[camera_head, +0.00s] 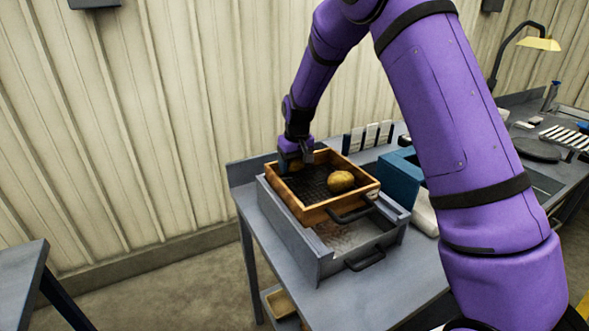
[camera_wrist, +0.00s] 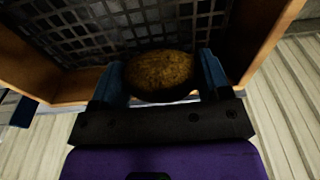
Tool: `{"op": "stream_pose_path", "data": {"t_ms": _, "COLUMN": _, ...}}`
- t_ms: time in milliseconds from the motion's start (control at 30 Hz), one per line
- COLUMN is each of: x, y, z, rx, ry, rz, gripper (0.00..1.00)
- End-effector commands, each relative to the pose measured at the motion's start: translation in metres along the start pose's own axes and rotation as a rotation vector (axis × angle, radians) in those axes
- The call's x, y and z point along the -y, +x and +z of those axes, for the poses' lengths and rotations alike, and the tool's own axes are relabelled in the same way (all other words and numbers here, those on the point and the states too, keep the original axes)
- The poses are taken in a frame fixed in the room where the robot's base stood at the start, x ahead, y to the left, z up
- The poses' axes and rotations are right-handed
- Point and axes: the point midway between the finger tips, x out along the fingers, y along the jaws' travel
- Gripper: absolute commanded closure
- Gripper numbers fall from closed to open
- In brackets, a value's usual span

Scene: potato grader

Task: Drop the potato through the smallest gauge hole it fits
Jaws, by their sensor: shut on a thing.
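My gripper (camera_wrist: 161,80) is shut on a brown potato (camera_wrist: 160,73), with one blue finger on each side of it. In the head view my gripper (camera_head: 296,160) is at the far left corner of a wooden-framed sieve tray (camera_head: 317,215), and the held potato is mostly hidden. The tray has a dark mesh floor (camera_head: 308,184) with square holes, which also shows behind the potato in the wrist view (camera_wrist: 110,30). A second, yellowish potato (camera_head: 341,181) rests on the mesh at the right. I cannot tell whether the held potato touches the mesh.
The tray sits on a grey metal bin (camera_head: 290,232) with a black-handled drawer. A blue box (camera_head: 402,170) and upright white cards (camera_head: 370,136) stand beside and behind it. A lamp (camera_head: 538,44) is at the far right. The bench's left front is clear.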

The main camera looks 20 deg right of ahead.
Motion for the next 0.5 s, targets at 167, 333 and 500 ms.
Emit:
{"op": "stream_pose_path", "data": {"t_ms": 167, "x": 0.000, "y": -0.037, "z": -0.005, "rx": -0.005, "ry": -0.001, "rz": 0.001, "gripper": 0.54}}
{"op": "stream_pose_path", "data": {"t_ms": 333, "x": 0.000, "y": -0.063, "z": -0.008, "rx": -0.003, "ry": 0.000, "rz": 0.000, "gripper": 0.54}}
{"op": "stream_pose_path", "data": {"t_ms": 500, "x": 0.001, "y": -0.080, "z": 0.008, "rx": 0.019, "ry": -0.027, "rz": -0.005, "gripper": 0.54}}
